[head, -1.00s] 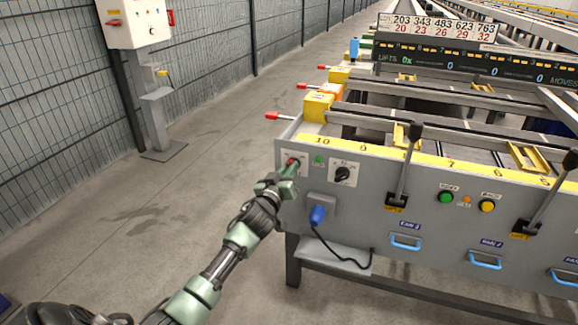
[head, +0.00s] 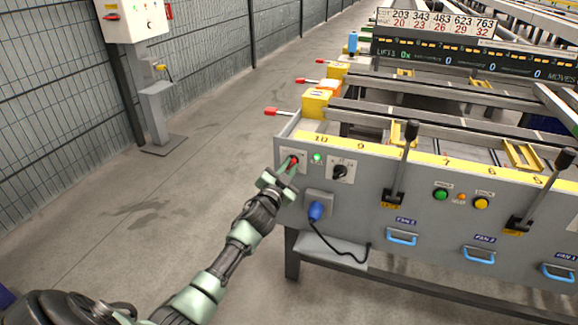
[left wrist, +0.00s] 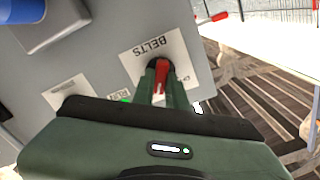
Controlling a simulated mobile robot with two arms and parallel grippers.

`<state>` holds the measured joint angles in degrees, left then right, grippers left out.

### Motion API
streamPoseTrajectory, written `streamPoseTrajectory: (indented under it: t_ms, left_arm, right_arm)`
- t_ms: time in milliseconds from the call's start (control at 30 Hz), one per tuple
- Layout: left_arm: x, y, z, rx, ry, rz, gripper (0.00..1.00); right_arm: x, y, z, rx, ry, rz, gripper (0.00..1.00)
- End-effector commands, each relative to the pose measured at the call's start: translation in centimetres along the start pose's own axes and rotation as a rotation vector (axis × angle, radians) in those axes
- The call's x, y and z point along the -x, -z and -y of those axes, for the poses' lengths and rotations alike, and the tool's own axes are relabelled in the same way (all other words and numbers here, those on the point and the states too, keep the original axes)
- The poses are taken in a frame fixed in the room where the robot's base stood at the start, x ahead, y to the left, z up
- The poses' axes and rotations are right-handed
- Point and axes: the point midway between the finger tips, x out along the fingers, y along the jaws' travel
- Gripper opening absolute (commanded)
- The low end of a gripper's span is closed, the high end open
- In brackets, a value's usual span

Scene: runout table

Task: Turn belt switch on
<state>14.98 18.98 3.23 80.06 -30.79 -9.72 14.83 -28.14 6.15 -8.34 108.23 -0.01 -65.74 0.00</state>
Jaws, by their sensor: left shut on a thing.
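The belt switch is a red knob (head: 294,160) on a white plate at the left end of the grey table's front panel. In the left wrist view the red knob (left wrist: 161,70) sits on a dark round base beside the label BELTS. My left gripper (head: 288,167) is at the panel, its green fingers shut on the knob; the wrist view shows the gripper (left wrist: 161,84) with one finger on each side of it. A green lamp (head: 317,158) right of the switch is lit. My right gripper is out of view.
A black rotary knob (head: 340,171) is right of the lamp, with a blue plug (head: 316,211) and its cable below. A black-knobbed lever (head: 402,165) stands further right.

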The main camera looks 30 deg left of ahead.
Motion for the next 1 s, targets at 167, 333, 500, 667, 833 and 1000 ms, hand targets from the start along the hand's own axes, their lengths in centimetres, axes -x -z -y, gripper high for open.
streamPoseTrajectory:
  t_ms: [167,333,500,667,833,1000]
  left_arm:
    - [0.05,-0.15,-0.18,-0.110,-0.002,0.003,0.00]
    - [0.05,-0.18,-0.23,-0.177,-0.003,0.003,0.00]
    - [0.05,-0.19,-0.25,-0.213,-0.003,0.003,0.00]
    - [0.05,-0.21,-0.26,-0.226,-0.003,0.003,0.00]
    - [0.06,-0.22,-0.26,-0.228,-0.003,0.003,0.00]
    - [0.06,-0.22,-0.26,-0.228,-0.003,0.004,0.19]
  right_arm:
    - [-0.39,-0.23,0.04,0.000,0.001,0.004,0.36]
    - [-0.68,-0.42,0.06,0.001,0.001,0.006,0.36]
    - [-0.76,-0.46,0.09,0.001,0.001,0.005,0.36]
    - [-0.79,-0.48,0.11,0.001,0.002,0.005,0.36]
    - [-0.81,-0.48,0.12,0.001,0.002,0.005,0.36]
    - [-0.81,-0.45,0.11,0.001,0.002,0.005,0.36]
